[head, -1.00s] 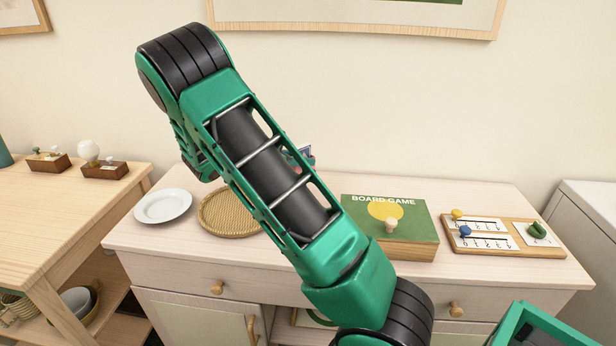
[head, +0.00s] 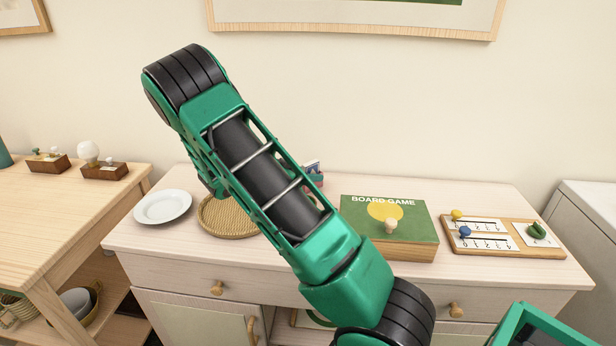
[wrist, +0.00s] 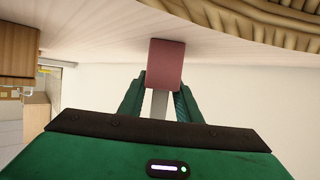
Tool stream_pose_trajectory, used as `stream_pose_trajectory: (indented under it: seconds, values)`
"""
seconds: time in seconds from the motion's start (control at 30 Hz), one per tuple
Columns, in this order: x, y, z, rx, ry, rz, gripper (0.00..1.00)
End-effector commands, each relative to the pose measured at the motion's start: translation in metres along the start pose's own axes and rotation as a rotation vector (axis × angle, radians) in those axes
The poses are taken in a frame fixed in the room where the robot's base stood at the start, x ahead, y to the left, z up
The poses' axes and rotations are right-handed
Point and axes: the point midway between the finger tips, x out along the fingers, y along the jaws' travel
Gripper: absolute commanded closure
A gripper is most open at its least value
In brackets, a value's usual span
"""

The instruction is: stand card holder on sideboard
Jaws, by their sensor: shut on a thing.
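The card holder (head: 318,181) is a small pinkish-red block with cards showing above it, partly hidden behind my arm in the head view. In the wrist view the card holder (wrist: 166,64) sits between the tips of my gripper (wrist: 160,92), which is shut on it. The pale wood sideboard (head: 480,193) lies under my arm, and its top (wrist: 90,32) shows close behind the holder in the wrist view. I cannot tell whether the holder touches the top.
The top behind the box looks clear. A wooden table (head: 60,205) stands left.

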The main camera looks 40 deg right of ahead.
Motion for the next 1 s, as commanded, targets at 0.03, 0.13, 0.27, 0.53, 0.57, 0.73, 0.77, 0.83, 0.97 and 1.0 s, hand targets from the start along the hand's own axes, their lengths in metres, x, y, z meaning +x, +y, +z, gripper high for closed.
stream_pose_trajectory:
  seconds: [0.03, 0.13, 0.27, 0.53, 0.57, 0.73, 0.77, 0.83, 0.97, 1.0]
  values:
    - [0.000, 0.000, 0.001, 0.000, 0.000, 0.000, 0.62]
    - [0.000, 0.000, 0.000, 0.000, 0.000, 0.000, 0.51]
    - [0.000, 0.000, 0.000, 0.000, 0.000, 0.000, 0.51]
    - [-0.010, -0.001, -0.001, -0.001, 0.000, -0.002, 0.51]
    - [-0.014, -0.001, -0.001, -0.001, 0.000, -0.003, 0.51]
    - [-0.045, -0.001, -0.001, -0.001, -0.001, -0.005, 0.51]
    - [-0.052, -0.001, -0.001, -0.001, -0.002, -0.005, 0.51]
    - [-0.066, -0.001, -0.001, -0.001, -0.001, -0.004, 0.51]
    - [-0.090, -0.002, -0.001, 0.000, -0.001, -0.005, 0.51]
    - [-0.097, -0.001, -0.001, 0.000, -0.001, -0.004, 0.51]
